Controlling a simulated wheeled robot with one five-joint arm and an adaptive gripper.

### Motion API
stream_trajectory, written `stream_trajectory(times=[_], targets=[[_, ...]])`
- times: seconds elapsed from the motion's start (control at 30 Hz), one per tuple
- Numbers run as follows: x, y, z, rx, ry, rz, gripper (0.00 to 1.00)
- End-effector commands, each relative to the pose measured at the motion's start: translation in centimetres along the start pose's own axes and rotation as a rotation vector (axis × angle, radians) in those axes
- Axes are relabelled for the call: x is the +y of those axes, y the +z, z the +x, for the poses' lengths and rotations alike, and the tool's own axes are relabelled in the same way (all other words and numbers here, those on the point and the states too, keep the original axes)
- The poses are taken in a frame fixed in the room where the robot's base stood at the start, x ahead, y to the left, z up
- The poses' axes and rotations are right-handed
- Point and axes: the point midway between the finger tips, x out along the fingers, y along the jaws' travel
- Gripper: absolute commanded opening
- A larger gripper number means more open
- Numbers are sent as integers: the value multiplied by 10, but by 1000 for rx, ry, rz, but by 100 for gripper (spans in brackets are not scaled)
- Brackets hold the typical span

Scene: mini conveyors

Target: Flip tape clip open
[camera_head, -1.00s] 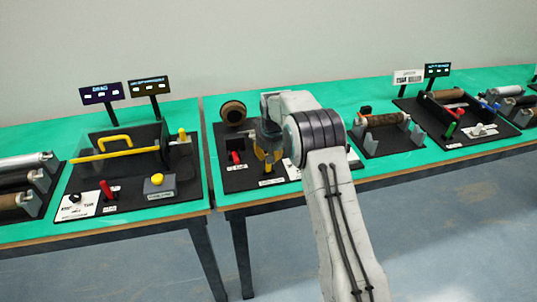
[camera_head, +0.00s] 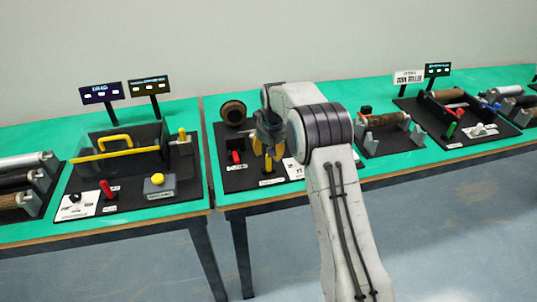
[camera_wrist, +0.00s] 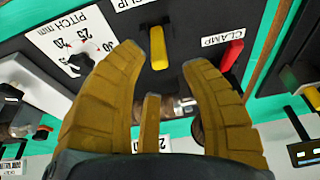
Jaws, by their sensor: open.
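In the wrist view a yellow lever (camera_wrist: 158,48) stands on a black panel beside a partly cut-off label ending in "LIP"; I take it for the tape clip. I see no clear contact. In the head view my gripper (camera_head: 268,145) hangs over the middle station, and the yellow lever (camera_head: 268,165) shows below it. My arm and gripper hide part of that station.
A red lever (camera_wrist: 231,56) labelled CLAMP stands right of the yellow one. A PITCH dial (camera_wrist: 82,62) lies to the left. In the head view a brown roll (camera_head: 233,112) stands behind the station. A neighbouring station with a yellow handle (camera_head: 115,141) is to the left.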

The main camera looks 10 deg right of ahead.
Motion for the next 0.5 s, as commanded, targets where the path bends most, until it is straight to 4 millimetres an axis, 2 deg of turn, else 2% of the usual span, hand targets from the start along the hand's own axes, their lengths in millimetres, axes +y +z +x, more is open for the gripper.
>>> stream_trajectory(times=[0.03,0.2,0.5], targets=[[0,-1,-11,3,0,0,42],[0,0,-39,2,0,0,42],[0,0,-75,1,0,-1,42]])
